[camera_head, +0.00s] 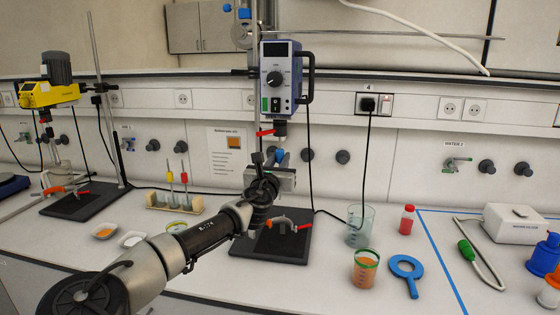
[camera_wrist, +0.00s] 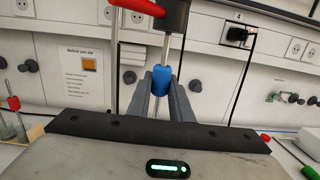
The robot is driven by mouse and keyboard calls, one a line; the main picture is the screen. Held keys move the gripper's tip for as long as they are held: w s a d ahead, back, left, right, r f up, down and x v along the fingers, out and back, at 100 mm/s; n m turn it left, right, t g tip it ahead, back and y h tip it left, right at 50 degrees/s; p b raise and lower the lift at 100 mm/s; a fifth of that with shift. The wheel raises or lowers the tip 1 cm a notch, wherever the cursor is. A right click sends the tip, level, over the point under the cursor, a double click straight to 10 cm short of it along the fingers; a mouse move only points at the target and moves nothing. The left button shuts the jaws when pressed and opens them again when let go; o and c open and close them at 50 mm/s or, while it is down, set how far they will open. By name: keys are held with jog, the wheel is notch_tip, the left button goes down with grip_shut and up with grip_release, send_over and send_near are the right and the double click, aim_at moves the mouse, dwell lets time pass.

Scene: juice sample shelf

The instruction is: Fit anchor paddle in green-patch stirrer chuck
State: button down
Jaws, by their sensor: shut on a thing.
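The blue-bodied stirrer (camera_head: 280,80) hangs at the centre, with a small green patch on its front. Its dark chuck (camera_head: 281,128) has a red lever (camera_head: 265,133); the chuck (camera_wrist: 176,14) and red lever (camera_wrist: 137,7) also show at the top of the wrist view. My gripper (camera_head: 279,165) is below the chuck, shut on the blue collar (camera_wrist: 160,80) of an upright metal shaft. The shaft (camera_wrist: 166,50) rises to the chuck's lower end; I cannot tell whether its tip is inside. The paddle end is hidden behind my gripper.
A black stand base (camera_head: 272,245) with a red-handled clamp lies below. Left are a rack (camera_head: 175,205) with red- and yellow-collared shafts and a yellow stirrer (camera_head: 50,94).

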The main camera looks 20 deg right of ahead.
jog(key=shift+r+p, duration=0.5)
jog(key=shift+r, duration=0.4)
dwell(0.4)
jog(key=c, duration=1.5)
grip_release()
